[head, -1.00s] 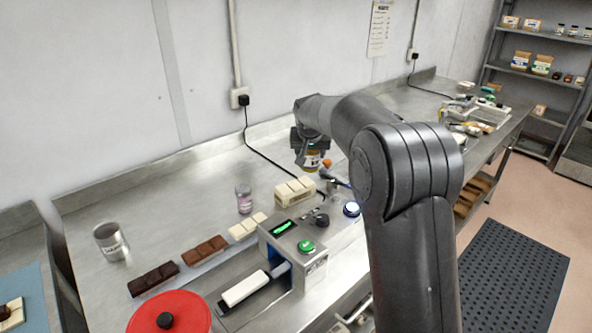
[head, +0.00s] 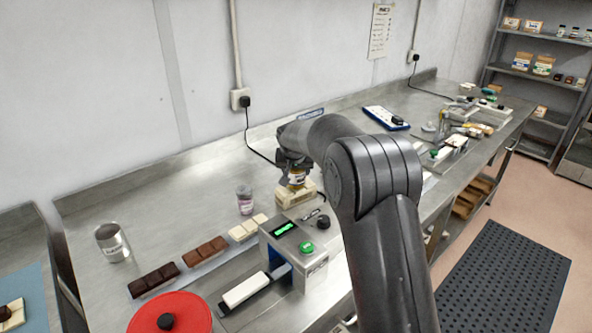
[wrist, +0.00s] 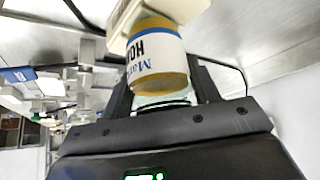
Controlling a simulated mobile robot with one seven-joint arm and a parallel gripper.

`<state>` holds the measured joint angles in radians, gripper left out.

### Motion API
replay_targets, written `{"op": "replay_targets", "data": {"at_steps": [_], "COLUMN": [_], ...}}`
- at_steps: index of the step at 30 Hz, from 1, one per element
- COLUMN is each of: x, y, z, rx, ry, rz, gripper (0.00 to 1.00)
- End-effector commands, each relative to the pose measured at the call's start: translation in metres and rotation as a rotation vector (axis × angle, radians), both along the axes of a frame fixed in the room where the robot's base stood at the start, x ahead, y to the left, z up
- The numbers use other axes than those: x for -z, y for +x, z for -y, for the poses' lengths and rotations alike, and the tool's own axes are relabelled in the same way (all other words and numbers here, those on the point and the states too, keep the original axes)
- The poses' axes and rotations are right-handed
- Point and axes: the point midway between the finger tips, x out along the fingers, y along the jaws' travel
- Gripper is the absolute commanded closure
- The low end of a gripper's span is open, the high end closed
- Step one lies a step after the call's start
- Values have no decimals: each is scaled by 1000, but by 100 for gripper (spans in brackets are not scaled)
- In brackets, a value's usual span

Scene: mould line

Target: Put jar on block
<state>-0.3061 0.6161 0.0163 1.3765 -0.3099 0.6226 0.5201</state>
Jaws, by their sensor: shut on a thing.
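The jar (head: 297,179) is amber with a white label with a blue stripe and dark lettering. My gripper (head: 294,168) is shut on it and holds it from above. The jar also shows large between the fingers in the wrist view (wrist: 157,50). The block (head: 290,201) is cream with raised segments and sits on the bench behind the grey machine. The jar is over the block in the head view. In the wrist view its far end overlaps the block (wrist: 118,28). I cannot tell whether they touch.
The grey machine (head: 285,243) with a green button stands just in front of the block. A small pinkish jar (head: 245,200) stands left of it. Chocolate bars, a metal cup (head: 112,243) and a red lid (head: 180,312) are further left and in front.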

Motion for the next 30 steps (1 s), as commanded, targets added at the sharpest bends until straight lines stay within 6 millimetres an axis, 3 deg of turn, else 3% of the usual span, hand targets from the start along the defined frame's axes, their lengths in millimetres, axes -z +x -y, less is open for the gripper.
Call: {"op": "replay_targets", "data": {"at_steps": [1,2,9,20,30], "x": [2,3,2,-5,-58], "y": [0,0,0,-2,-36], "z": [0,0,0,0,-1], "rx": [0,0,0,-1,-1], "ry": [0,0,0,1,1], "rz": [0,-1,-1,0,2], "gripper": [79,44,24,23,23]}}
